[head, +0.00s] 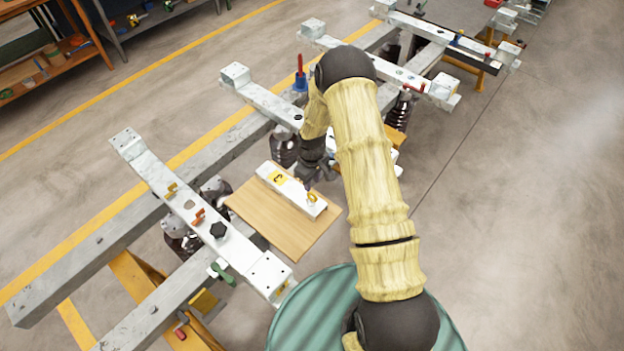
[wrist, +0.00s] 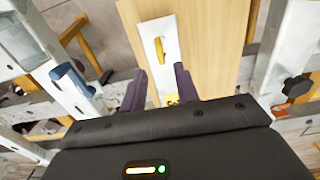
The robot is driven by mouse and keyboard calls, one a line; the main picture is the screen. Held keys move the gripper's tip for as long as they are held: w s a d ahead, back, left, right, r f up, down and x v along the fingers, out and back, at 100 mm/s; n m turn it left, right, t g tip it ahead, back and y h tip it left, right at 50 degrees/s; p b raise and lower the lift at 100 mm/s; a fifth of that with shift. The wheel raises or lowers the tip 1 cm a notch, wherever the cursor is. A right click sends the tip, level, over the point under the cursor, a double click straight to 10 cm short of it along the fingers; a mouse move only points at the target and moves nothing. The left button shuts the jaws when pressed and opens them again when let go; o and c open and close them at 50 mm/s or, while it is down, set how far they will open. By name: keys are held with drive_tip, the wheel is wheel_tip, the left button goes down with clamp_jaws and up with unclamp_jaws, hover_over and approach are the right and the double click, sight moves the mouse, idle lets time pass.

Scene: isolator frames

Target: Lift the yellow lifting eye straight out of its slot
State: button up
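The yellow lifting eye (head: 312,197) stands in the near right end of a white block (head: 295,192) on a wooden board (head: 262,220). In the wrist view the lifting eye (wrist: 160,50) shows as a narrow upright yellow shape. My gripper (head: 308,184) is over the block, close to the eye. In the wrist view my gripper (wrist: 160,70) is open, with its two dark purple fingers apart. The eye shows just beyond the fingertips, in line with the gap between them. I cannot tell how high the fingertips are above it.
A yellow label (head: 277,178) marks the block's other end. A grey frame bar (head: 190,205) with small coloured handles lies left of the board. Another bar (head: 262,97) carries a blue-and-red part (head: 300,78) behind my arm. Open floor (head: 520,200) lies to the right.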

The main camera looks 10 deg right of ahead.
sight(309, 200)
wheel_tip(309, 200, down, 10)
drive_tip(key=b, duration=0.6)
drive_tip(key=shift+r, duration=0.2)
clamp_jaws()
drive_tip(key=shift+w+a+r, duration=0.15)
drive_tip(key=shift+w+a, duration=0.2)
drive_tip(key=shift+a, duration=0.05)
idle(1.7)
drive_tip(key=shift+r+p, duration=0.3)
drive_tip(key=shift+r, duration=0.95)
idle(2.8)
